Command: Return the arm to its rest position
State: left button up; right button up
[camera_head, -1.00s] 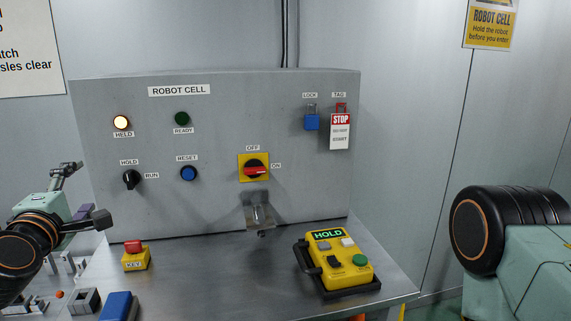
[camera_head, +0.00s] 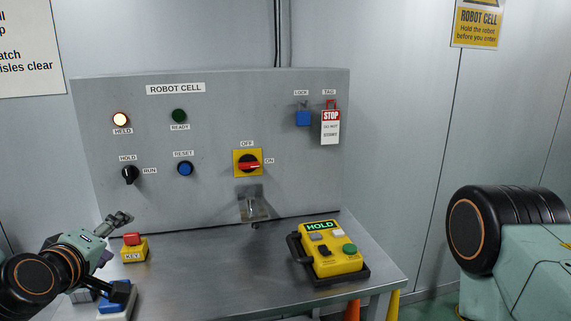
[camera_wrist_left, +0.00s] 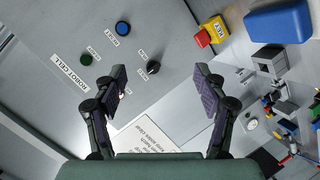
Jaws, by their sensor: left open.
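My left arm comes in from the left in the head view. Its gripper (camera_head: 116,254) is open and empty, fingers spread, at the left end of the metal desk, close in front of the yellow key box (camera_head: 134,251) in the picture. The left wrist view shows the open gripper (camera_wrist_left: 162,80) with both purple finger pads and nothing between them. The panel shows beyond the fingers there. Part of my right arm (camera_head: 515,240) shows at the right; its gripper is out of view.
The grey ROBOT CELL panel (camera_head: 215,130) stands behind the desk (camera_head: 210,275). A yellow HOLD pendant (camera_head: 333,262) sits in its black holder at the desk's right. A blue and white object (camera_head: 117,300) lies below my left gripper in the picture. The desk's middle is clear.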

pick_arm(q)
jog(key=s+d+f+m+g+h+b, duration=0.1)
jog(key=s+d+f+m+g, duration=0.15)
jog(key=f, duration=0.55)
jog(key=s+d+f+m+g+b, duration=0.2)
jog(key=s+f, duration=0.1)
jog(key=f, duration=0.5)
jog(key=s+d+f+m+g+b, duration=0.2)
jog(key=s+f+g, duration=0.3)
jog(key=s+f, duration=0.9)
jog(key=s+d+f+m+g+b, duration=0.2)
jog(key=s+f+m+g+b, duration=0.3)
jog(key=s+f, duration=0.9)
jog(key=shift+s+d+f, duration=0.3)
jog(key=shift+s+d, duration=0.1)
jog(key=shift+s, duration=0.55)
